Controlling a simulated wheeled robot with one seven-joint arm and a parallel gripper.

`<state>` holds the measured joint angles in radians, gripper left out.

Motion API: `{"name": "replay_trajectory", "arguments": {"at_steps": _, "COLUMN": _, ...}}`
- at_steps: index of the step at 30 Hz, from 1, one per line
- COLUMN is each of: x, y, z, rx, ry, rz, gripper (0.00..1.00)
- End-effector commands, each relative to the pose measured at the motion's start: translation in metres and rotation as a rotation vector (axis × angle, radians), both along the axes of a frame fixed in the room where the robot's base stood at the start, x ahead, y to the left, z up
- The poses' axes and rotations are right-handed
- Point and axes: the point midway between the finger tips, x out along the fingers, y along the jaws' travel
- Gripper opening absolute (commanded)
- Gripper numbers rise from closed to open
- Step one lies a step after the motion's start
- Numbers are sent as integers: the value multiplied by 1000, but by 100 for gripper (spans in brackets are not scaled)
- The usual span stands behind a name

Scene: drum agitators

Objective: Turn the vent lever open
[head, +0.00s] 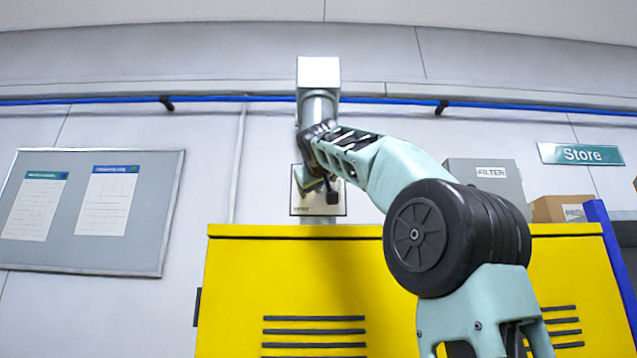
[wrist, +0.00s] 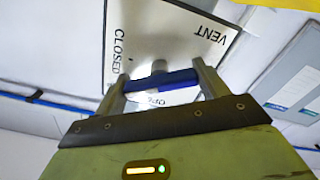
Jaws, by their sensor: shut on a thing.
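The vent lever is a blue bar (wrist: 176,80) on a grey hub in front of a pale plate (wrist: 140,30). The plate reads VENT and CLOSED, with the word OPEN partly hidden below the lever. My gripper (wrist: 160,76) is shut on the blue lever, with one finger at each end of the visible bar. In the head view the plate (head: 298,204) stands above the yellow cabinet, and my gripper (head: 318,184) is in front of it. The lever is hidden there by my gripper and arm.
A yellow cabinet (head: 300,280) with vent slots stands below the plate. A grey FILTER box (head: 490,175) and a cardboard box (head: 556,208) are at the right. A blue pipe (head: 220,99) runs along the wall. A notice board (head: 90,210) hangs at the left.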

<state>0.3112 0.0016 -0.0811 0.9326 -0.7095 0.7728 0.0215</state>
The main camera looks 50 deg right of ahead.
Motion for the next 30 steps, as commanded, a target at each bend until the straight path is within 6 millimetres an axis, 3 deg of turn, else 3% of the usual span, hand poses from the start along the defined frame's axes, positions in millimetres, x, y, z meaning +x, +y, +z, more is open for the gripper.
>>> {"name": "replay_trajectory", "arguments": {"at_steps": 30, "x": 1, "y": 1, "z": 0, "rx": -586, "ry": 687, "rz": 2, "gripper": 50}}
